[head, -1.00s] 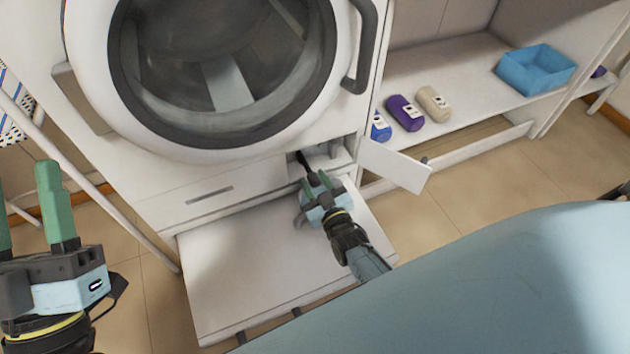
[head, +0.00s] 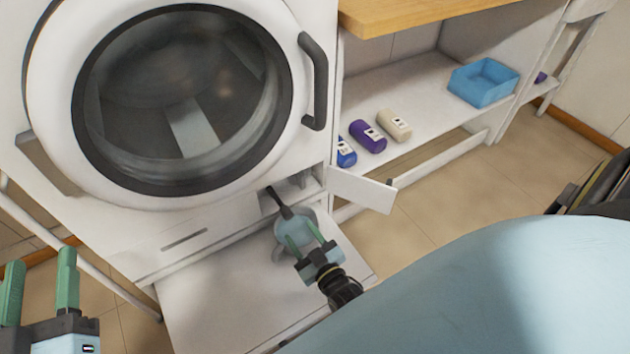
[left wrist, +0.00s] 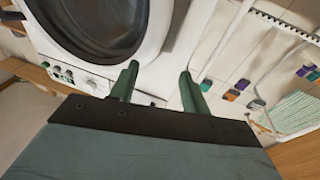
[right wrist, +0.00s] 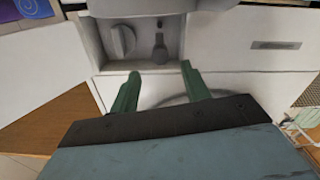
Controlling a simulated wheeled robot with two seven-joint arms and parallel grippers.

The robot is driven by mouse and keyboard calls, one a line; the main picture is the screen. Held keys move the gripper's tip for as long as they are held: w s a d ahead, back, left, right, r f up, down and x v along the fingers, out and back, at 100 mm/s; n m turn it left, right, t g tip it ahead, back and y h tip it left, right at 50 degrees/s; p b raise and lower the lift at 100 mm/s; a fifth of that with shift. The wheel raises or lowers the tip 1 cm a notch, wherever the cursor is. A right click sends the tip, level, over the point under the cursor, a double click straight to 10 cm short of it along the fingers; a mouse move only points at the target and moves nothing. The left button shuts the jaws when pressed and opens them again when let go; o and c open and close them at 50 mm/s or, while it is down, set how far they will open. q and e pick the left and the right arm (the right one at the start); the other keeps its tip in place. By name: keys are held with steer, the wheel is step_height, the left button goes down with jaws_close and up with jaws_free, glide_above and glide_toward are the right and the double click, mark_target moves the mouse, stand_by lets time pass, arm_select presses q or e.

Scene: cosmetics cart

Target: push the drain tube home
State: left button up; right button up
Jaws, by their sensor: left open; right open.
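The dark drain tube (head: 278,203) sticks out of the small open compartment (head: 310,188) at the washing machine's lower right. Its outer end is over a pale blue-grey round container (head: 300,230) on the white board below. The right wrist view shows the tube (right wrist: 159,48) beside a round knob (right wrist: 122,40). How deep the tube sits is hard to tell. My right gripper (head: 304,232) is open and empty, over the container and apart from the tube. My left gripper (head: 40,278) is open and empty at the far left.
The compartment's white flap (head: 362,190) stands open to the right. The white board (head: 215,305) extends in front of the machine. Blue, purple (head: 366,136) and beige bottles lie on the shelf at right, with a blue bin (head: 484,82) further along.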

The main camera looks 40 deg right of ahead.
arm_select(q)
step_height(320, 180, down, 7)
steer(key=a+g+y+p, duration=0.1)
steer(key=g, duration=0.3)
steer(key=shift+s+a+r+y, duration=0.15)
steer(key=shift+s+a+y, duration=0.15)
steer(key=shift+y, duration=0.1)
arm_select(e)
steer(key=shift+s+a, duration=0.15)
steer(key=shift+s, duration=2.7)
